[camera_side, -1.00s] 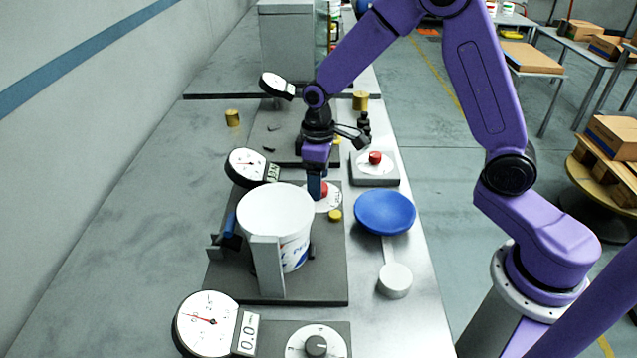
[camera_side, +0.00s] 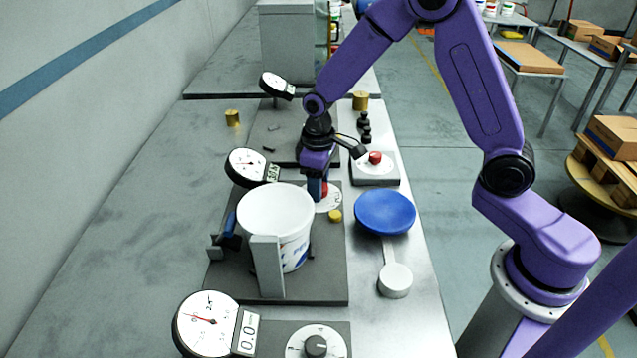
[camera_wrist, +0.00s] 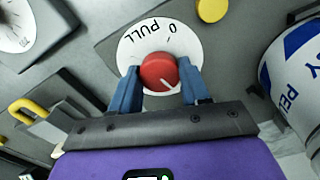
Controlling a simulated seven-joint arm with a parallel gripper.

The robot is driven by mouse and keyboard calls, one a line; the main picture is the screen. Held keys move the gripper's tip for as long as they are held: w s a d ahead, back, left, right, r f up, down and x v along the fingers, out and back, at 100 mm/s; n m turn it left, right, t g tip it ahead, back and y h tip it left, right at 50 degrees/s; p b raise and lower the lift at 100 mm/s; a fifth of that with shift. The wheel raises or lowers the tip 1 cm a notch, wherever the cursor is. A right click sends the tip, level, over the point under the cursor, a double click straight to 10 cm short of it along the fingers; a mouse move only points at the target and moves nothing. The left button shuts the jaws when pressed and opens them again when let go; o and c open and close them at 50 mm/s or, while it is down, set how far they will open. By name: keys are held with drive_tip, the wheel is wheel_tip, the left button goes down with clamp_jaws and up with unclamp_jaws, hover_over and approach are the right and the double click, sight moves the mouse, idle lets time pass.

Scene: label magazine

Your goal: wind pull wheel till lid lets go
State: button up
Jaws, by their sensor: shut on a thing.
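The pull wheel is a red knob (camera_wrist: 159,72) on a white dial plate marked "0 PULL" (camera_wrist: 185,45). My gripper (camera_wrist: 157,78) is shut on it, with one blue finger on each side. A white mark on the knob points down and right in the wrist view. In the side view the knob (camera_side: 325,188) is partly hidden behind my gripper (camera_side: 318,190). A white tub (camera_side: 276,215) stands on the grey base plate (camera_side: 327,284), behind a grey upright. I cannot tell from its white top whether a separate lid sits on it.
A round gauge with a digital readout (camera_side: 247,167) stands left of the wheel. Another gauge (camera_side: 208,322) stands in front, reading 0.0. A blue disc (camera_side: 385,212), a white round pad (camera_side: 395,280) and a second red knob (camera_side: 375,158) are to the right.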

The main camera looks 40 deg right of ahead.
drive_tip(key=m, duration=0.3)
drive_tip(key=shift+m, duration=0.4)
drive_tip(key=o, duration=1.1)
drive_tip(key=shift+c, duration=0.2)
wheel_tip(320, 180, up, 18)
drive_tip(key=shift+f, duration=0.25)
drive_tip(key=s+d+f+n, duration=0.1)
drive_tip(key=s+f+n, duration=0.1)
drive_tip(key=s, duration=0.7)
drive_tip(key=s+d+f+n, duration=0.1)
drive_tip(key=s+n, duration=0.4)
drive_tip(key=s, duration=0.5)
drive_tip(key=s+d+f+n, duration=0.1)
drive_tip(key=s+f+n, duration=0.2)
drive_tip(key=s, duration=0.6)
drive_tip(key=shift+s+n, duration=0.35)
drive_tip(key=shift+n, duration=0.05)
